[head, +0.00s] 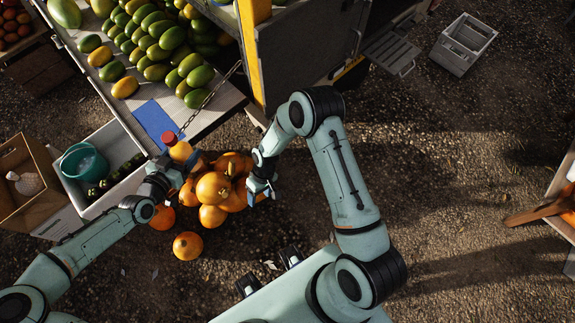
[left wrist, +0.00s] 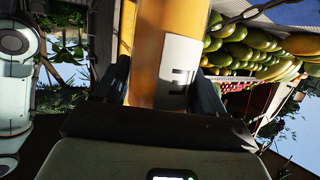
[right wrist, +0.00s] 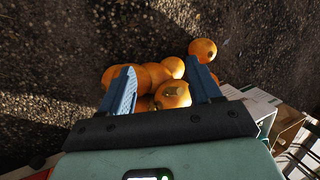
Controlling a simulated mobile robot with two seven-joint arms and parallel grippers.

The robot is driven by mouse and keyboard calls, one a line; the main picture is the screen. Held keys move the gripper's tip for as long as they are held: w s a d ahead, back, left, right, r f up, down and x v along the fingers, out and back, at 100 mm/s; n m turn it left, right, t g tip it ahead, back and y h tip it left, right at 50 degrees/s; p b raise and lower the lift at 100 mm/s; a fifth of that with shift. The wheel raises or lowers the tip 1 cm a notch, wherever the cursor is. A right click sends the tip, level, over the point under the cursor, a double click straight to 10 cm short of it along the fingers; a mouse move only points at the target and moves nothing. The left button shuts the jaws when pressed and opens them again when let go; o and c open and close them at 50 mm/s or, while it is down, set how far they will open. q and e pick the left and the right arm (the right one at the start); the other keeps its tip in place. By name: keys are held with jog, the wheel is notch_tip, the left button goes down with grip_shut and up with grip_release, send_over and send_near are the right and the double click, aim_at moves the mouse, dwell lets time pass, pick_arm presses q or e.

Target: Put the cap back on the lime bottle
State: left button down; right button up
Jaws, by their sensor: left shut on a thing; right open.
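My left gripper (head: 186,163) is shut on the lime bottle (head: 181,152), an orange-yellow bottle, beside the corner of the truck's display board. In the left wrist view the bottle (left wrist: 160,55) stands between the fingers with a white label facing the camera; its top is out of that frame. A red cap (head: 168,138) shows at the bottle's far end in the head view; I cannot tell whether it is seated on the bottle. My right gripper (head: 262,188) is open and empty above the orange pumpkins; its spread fingers show in the right wrist view (right wrist: 163,92).
Orange pumpkins (head: 213,188) lie in a heap below and between the grippers. A blue mat (head: 153,121) lies on the board near a hanging chain (head: 208,98). A white crate (head: 91,212) with a green bucket (head: 84,162) stands at left. The gravel at right is mostly clear.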

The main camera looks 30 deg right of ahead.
jog(key=s+d+f+m+t, duration=0.1)
jog(key=s+m, duration=0.4)
jog(key=s, duration=1.4)
jog(key=shift+d+f+m, duration=0.4)
jog(key=shift+d+f, duration=0.05)
jog(key=shift+f, duration=0.15)
